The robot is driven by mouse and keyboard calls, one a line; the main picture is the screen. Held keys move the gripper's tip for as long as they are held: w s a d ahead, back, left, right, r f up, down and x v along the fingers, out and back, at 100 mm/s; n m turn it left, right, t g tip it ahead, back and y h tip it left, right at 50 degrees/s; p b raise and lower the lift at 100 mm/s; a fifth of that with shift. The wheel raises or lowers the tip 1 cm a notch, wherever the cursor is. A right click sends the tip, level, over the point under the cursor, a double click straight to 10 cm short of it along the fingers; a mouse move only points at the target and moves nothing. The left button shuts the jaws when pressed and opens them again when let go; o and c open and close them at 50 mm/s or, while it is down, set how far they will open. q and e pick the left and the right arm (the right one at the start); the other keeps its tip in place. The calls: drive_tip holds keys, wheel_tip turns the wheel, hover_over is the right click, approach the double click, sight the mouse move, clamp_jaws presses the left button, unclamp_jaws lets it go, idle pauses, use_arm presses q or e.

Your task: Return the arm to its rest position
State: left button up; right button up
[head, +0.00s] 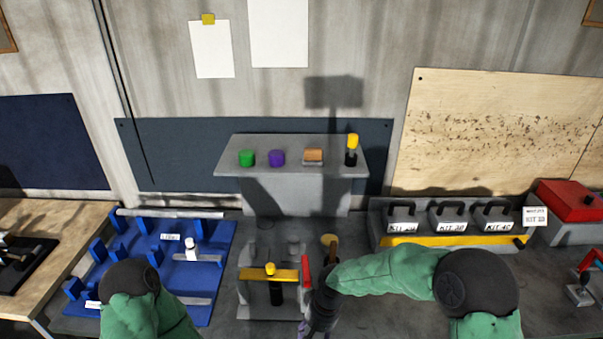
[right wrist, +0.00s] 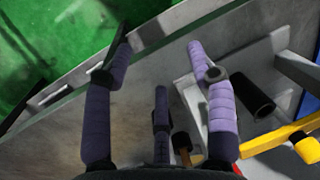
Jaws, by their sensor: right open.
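My right arm reaches in from the right of the head view, and its gripper (head: 308,325) points down at the bottom edge, partly cut off. In the right wrist view the purple-padded fingers of the right gripper (right wrist: 161,60) are spread, with nothing between them. They hang over the grey bench edge (right wrist: 60,125), just beside the grey fixture (head: 246,298) with the yellow bar (head: 287,275). The yellow bar also shows at the right of the wrist view (right wrist: 265,142). Of my left arm only a green-sleeved part shows at the lower left; its gripper is out of the picture.
A red piece (head: 306,270) and a brown handle (head: 333,252) stand close to the right arm. A blue rack (head: 215,250) lies left. A grey shelf (head: 230,170) with coloured pieces stands behind. Kit boxes (head: 450,220) stand right. Green floor (right wrist: 40,50) lies beyond the bench edge.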

drive_tip(key=s+d+f+m+y+b, duration=0.1)
drive_tip(key=s+d+f+b, duration=0.1)
drive_tip(key=s+f, duration=0.6)
drive_tip(key=s+d+f+m+t+y+b, duration=0.1)
drive_tip(key=s+d+f+m+b, duration=0.1)
drive_tip(key=s+f, duration=0.6)
wheel_tip(320, 180, down, 8)
drive_tip(key=shift+s+d+r+b, duration=0.25)
drive_tip(key=shift+s+d+b, duration=0.15)
drive_tip(key=shift+d, duration=0.85)
drive_tip(key=shift+w, duration=0.1)
drive_tip(key=shift+c, duration=0.5)
drive_tip(key=shift+a, duration=0.1)
